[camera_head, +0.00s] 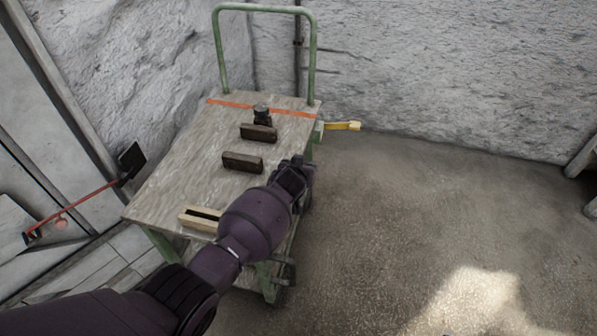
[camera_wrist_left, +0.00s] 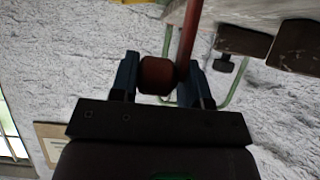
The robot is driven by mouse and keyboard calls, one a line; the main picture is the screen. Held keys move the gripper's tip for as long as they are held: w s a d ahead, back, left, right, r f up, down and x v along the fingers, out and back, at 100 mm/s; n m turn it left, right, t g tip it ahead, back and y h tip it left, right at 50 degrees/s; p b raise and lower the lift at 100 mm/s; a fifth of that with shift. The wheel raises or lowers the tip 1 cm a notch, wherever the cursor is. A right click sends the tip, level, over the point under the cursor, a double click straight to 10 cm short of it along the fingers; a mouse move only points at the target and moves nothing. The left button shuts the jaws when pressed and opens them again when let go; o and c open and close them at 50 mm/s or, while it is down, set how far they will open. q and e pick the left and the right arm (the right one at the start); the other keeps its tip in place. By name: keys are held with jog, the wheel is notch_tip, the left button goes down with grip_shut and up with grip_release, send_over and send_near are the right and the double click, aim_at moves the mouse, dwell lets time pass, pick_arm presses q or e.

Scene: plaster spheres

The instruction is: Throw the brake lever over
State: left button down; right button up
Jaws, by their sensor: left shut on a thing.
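The trolley (camera_head: 190,150) has a worn wooden deck, a green frame and a tall green push handle. My left gripper (camera_head: 296,172) is at the right edge of the deck, and my arm crosses the near right corner. In the left wrist view my left gripper (camera_wrist_left: 160,78) is shut on a round red-brown knob, with a finger on each side. A red rod (camera_wrist_left: 188,30) runs up from the knob toward the deck; I take this to be the brake lever. In the head view the gripper hides the knob. My right gripper is not in view.
Two dark blocks (camera_head: 242,162) (camera_head: 258,132) and a small dark knob-like part (camera_head: 262,114) sit on the deck. A pale wooden piece (camera_head: 200,218) lies at its near edge. A yellow handle (camera_head: 343,126) sticks out right. The floor (camera_head: 440,210) right is clear.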

pick_arm(q)
jog(key=w+d+f+g+y+b, duration=0.1)
jog(key=w+d+f+g+b, duration=0.1)
jog(key=w+g+b, duration=0.4)
jog(key=shift+w+d+f+y+b, duration=0.35)
jog(key=shift+w+d, duration=0.2)
jog(key=shift+w, duration=0.7)
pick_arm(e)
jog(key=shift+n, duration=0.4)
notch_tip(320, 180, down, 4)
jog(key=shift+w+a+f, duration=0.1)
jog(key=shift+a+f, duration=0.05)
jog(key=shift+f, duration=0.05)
pick_arm(q)
jog(key=c, duration=1)
grip_release()
jog(key=shift+o, duration=1.1)
jog(key=shift+d, duration=0.1)
jog(key=shift+o, duration=0.3)
jog(key=shift+f, duration=0.1)
jog(key=shift+w, duration=0.1)
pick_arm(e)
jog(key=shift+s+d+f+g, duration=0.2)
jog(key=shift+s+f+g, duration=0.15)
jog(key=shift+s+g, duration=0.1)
